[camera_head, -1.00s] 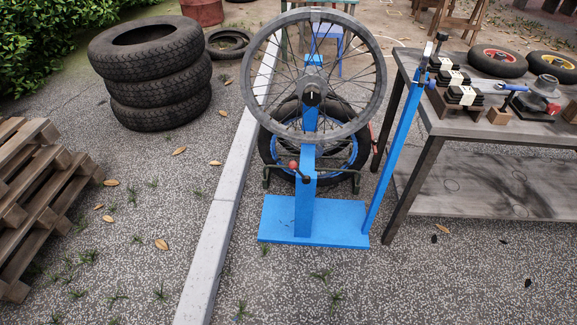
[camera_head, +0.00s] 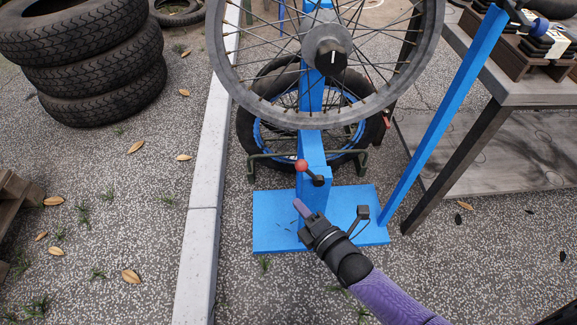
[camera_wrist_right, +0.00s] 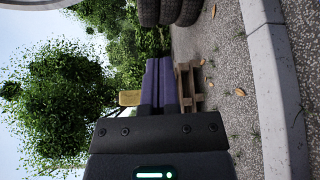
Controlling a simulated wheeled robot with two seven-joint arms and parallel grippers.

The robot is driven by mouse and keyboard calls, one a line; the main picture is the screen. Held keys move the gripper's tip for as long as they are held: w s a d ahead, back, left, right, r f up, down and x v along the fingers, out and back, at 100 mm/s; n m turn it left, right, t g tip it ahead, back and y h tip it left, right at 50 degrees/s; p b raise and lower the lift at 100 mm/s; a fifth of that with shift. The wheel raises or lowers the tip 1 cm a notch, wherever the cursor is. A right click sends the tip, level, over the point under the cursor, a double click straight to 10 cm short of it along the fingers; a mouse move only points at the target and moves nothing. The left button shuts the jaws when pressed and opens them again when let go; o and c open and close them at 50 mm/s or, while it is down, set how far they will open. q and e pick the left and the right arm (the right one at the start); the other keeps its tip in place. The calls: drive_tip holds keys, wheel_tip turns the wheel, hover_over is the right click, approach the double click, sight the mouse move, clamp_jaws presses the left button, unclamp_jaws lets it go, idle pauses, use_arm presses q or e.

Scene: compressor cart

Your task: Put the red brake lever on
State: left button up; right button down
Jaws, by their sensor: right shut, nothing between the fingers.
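The brake lever has a red ball knob (camera_head: 301,165) and a short dark arm running down and right to a pivot on the blue post (camera_head: 312,150) of the wheel stand. The knob lies up and left of the pivot. My right gripper (camera_head: 300,207) comes in from the lower right, its purple fingers shut and empty. In the head view its tips show just below the knob, apart from it in the picture; the depth gap is unclear. The right wrist view shows the purple fingers (camera_wrist_right: 158,85) pressed together, with no lever in sight. My left gripper is not in view.
A spoked wheel (camera_head: 412,75) is mounted on the post above the lever. A tyre with a blue rim (camera_head: 247,140) stands behind. A slanted blue bar (camera_head: 440,120) and the workbench (camera_head: 540,92) are at right. A kerb (camera_head: 205,190) and stacked tyres (camera_head: 90,90) are at left.

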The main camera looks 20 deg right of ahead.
sight(310, 172)
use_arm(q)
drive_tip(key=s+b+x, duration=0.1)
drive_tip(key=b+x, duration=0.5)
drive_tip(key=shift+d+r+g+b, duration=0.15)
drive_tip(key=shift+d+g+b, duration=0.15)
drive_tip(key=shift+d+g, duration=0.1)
use_arm(e)
drive_tip(key=w+d, duration=0.1)
drive_tip(key=w, duration=0.8)
drive_tip(key=shift+d+f, duration=0.15)
drive_tip(key=shift+d, duration=0.15)
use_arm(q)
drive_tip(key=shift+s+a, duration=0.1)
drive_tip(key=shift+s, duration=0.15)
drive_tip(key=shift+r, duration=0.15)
